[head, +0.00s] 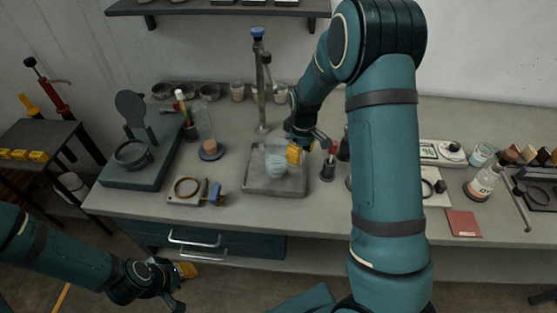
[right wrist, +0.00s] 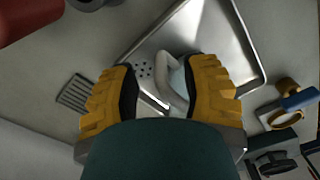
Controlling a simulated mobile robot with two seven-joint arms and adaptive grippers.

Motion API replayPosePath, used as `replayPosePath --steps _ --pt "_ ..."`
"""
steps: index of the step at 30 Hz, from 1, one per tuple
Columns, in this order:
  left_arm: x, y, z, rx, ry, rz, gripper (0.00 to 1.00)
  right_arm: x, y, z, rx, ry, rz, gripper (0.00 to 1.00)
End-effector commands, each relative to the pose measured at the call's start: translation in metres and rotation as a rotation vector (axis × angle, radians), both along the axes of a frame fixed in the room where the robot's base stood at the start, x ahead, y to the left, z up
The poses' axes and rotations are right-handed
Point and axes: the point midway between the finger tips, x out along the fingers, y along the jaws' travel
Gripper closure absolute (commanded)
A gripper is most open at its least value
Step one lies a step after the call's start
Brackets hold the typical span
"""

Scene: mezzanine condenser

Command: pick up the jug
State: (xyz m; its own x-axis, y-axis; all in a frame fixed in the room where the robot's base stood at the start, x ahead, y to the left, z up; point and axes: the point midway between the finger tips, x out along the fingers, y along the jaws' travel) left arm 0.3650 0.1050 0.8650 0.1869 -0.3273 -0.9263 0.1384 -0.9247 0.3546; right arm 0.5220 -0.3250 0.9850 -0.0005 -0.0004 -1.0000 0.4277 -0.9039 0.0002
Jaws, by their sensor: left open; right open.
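The pale blue jug (head: 275,162) stands in a shallow metal tray (head: 262,187) near the middle of the bench. My right gripper (head: 296,153) is at the right side of the jug, with its yellow fingers open. In the right wrist view, the jug's whitish handle (right wrist: 164,66) shows between the two fingers (right wrist: 168,95), and part of its body is hidden behind the right finger. I cannot tell whether the fingers touch it. My left gripper (head: 182,276) is open and empty, low in front of the bench.
A tall tap (head: 261,85) rises behind the tray. A small dark holder with tools (head: 328,168) stands just right of it. A magnifier stand (head: 135,150), a flask (head: 205,130) and a small clamp device (head: 193,190) are to the left. A conical flask (head: 484,183) is far right.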

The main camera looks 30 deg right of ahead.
Motion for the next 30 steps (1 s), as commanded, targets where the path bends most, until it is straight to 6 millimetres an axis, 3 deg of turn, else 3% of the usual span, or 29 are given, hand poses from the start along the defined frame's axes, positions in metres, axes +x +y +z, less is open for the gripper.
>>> replayPosePath --steps 6,14,18,30 --pt "0.000 0.000 -0.002 0.000 0.000 0.000 0.66 0.000 0.001 -0.024 -0.001 0.000 -0.001 0.54" --pt "0.000 0.000 -0.001 0.000 0.000 0.000 0.66 0.000 0.001 -0.025 0.000 -0.001 0.000 0.52" --pt "0.000 0.000 -0.001 0.000 0.000 0.000 0.66 0.000 0.001 -0.025 0.000 -0.001 0.000 1.00" --pt "0.000 0.000 -0.001 0.000 0.000 0.000 0.66 0.000 0.001 -0.024 -0.001 -0.002 -0.001 1.00"
